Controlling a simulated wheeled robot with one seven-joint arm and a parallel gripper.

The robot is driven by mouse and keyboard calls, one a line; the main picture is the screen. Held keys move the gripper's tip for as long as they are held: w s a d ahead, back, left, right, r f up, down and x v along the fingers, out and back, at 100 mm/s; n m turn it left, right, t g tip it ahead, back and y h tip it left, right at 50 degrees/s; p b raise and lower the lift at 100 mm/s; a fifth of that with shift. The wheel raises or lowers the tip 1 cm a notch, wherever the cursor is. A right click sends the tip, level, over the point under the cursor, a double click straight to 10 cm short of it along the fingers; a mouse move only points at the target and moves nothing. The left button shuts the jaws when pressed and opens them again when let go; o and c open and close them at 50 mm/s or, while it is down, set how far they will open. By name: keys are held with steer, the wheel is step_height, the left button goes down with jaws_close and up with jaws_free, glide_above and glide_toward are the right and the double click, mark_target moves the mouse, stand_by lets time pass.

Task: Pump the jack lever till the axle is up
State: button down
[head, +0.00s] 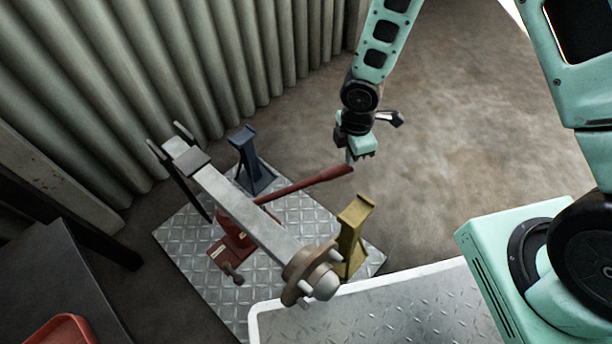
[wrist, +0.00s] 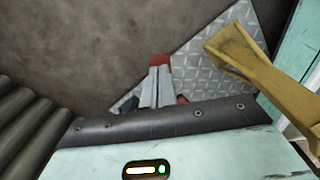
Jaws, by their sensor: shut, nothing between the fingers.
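The red jack (head: 232,247) stands on a checker-plate mat, partly hidden beneath the grey axle (head: 240,208). The axle ends in a round hub with studs (head: 312,272) at the lower right. The red jack lever (head: 305,184) slants up and right from the jack to a thicker grip end. My gripper (head: 352,158) is shut and empty, fingers pointing down at the lever's grip end. In the wrist view the red lever tip (wrist: 158,60) shows just past the closed fingertips (wrist: 160,72). I cannot tell whether they touch it.
A blue stand (head: 250,162) is behind the axle and a yellow stand (head: 352,235) is beside the hub; the yellow one also shows in the wrist view (wrist: 255,75). A corrugated wall (head: 180,70) is behind. Bare floor (head: 440,150) lies right of the lever.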

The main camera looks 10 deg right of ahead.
steer(key=shift+a+f+b, duration=0.1)
steer(key=shift+f+b, duration=1.2)
steer(key=shift+f, duration=0.85)
steer(key=shift+r, duration=0.2)
steer(key=shift+r+p, duration=0.15)
steer(key=shift+p, duration=0.15)
step_height(320, 180, up, 9)
steer(key=p, duration=0.9)
steer(key=shift+r+p, duration=0.1)
steer(key=shift+p, duration=0.2)
